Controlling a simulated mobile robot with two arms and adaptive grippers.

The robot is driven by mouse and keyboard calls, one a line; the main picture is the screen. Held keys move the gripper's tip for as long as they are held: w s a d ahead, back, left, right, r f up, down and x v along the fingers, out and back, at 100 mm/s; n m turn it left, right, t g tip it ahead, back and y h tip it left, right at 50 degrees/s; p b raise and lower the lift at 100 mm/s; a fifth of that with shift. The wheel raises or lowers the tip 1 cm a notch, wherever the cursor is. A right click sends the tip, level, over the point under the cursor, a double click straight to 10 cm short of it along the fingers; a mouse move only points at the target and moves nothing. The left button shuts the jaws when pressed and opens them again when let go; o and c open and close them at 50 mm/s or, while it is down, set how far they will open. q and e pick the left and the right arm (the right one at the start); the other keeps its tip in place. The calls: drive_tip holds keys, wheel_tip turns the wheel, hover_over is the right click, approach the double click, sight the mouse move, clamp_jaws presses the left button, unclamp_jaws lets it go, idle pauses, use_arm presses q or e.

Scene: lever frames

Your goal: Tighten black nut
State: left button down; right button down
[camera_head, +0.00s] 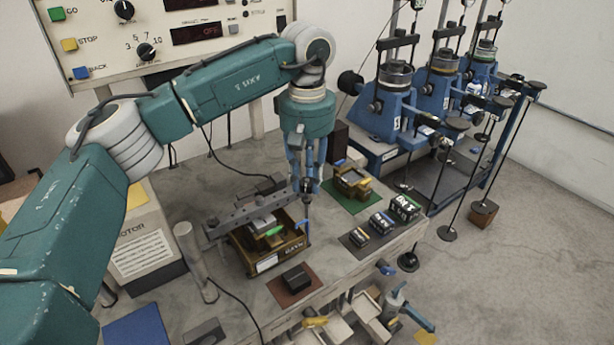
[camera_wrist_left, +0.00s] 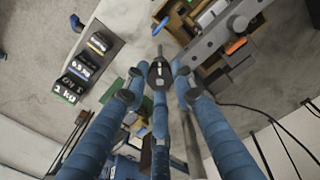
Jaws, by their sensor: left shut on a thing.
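My left gripper (camera_head: 307,184) points down at the right end of a grey metal bar (camera_head: 248,214). Its blue fingers close around a small dark part, which looks like the black nut (camera_wrist_left: 159,74) in the left wrist view. A thin grey rod tip (camera_wrist_left: 159,50) shows just past the nut. The bar also shows in the left wrist view (camera_wrist_left: 222,38), with its near end close to the fingertips. In the head view the fingers largely hide the nut. How tight the nut sits cannot be told. My right gripper is not in view.
A wooden box (camera_head: 265,262) with small parts sits under the bar. A black block (camera_head: 295,279) lies on a brown mat in front. Labelled weights (camera_head: 381,222) stand on a dark mat to the right. A grey post (camera_head: 194,262) stands left. Blue lever presses (camera_head: 390,108) stand behind.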

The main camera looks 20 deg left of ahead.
use_arm(q)
drive_tip(key=shift+w+r, duration=0.1)
drive_tip(key=c, duration=1.4)
unclamp_jaws()
drive_tip(key=shift+c, duration=0.2)
wheel_tip(320, 180, up, 12)
